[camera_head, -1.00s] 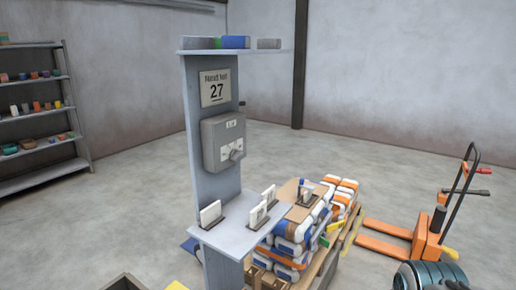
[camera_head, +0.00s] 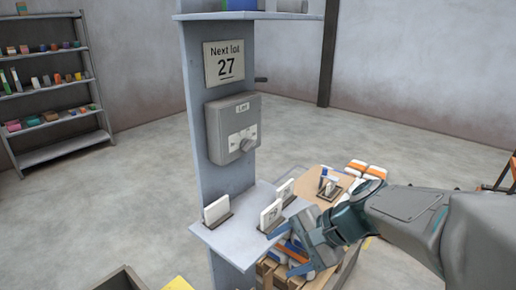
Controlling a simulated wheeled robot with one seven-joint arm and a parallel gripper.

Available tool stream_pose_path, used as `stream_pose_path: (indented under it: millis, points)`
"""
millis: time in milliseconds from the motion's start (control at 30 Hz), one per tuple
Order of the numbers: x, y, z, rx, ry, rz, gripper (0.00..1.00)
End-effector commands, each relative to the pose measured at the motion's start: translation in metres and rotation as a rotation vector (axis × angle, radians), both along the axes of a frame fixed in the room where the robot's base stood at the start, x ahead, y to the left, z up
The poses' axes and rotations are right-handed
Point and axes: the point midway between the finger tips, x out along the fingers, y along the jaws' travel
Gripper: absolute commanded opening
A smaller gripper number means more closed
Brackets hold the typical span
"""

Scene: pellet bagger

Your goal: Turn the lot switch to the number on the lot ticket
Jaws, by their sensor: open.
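The lot ticket (camera_head: 224,63), a pale plate reading "Next lot 27", is fixed high on a grey upright panel. Below it is a grey box labelled "Lot" (camera_head: 218,135). The lot switch (camera_head: 247,145), a small grey knob, sticks out of its front face. The marks around the knob are too small to read, so its setting cannot be told. My gripper (camera_head: 283,254) is open, with nothing seen between its fingers. It is low and right of the box, in front of the small shelf's right end, well apart from the knob.
The small shelf (camera_head: 238,240) under the box holds several upright white cards in dark holders, one near my gripper (camera_head: 271,215). A top shelf (camera_head: 200,16) carries coloured items. Stacked bags (camera_head: 365,170) stand behind on the right. Free air lies in front of the box.

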Motion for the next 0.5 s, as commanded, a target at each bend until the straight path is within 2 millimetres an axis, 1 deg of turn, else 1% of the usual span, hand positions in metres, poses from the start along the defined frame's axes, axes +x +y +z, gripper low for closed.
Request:
stream_pose_path:
  millis: [33,67,100,233,300,400,500]
  points:
    - [0.016,0.005,0.006,0.092,0.033,-0.068,0.65]
    - [0.026,0.009,0.011,0.152,0.051,-0.108,0.65]
    - [0.039,0.012,0.018,0.23,0.073,-0.163,0.65]
    - [0.086,0.013,0.043,0.489,0.137,-0.332,0.65]
    - [0.11,0.007,0.055,0.619,0.161,-0.413,0.65]
    - [0.14,-0.004,0.071,0.778,0.185,-0.507,0.65]
    - [0.163,-0.017,0.082,0.897,0.197,-0.575,0.65]
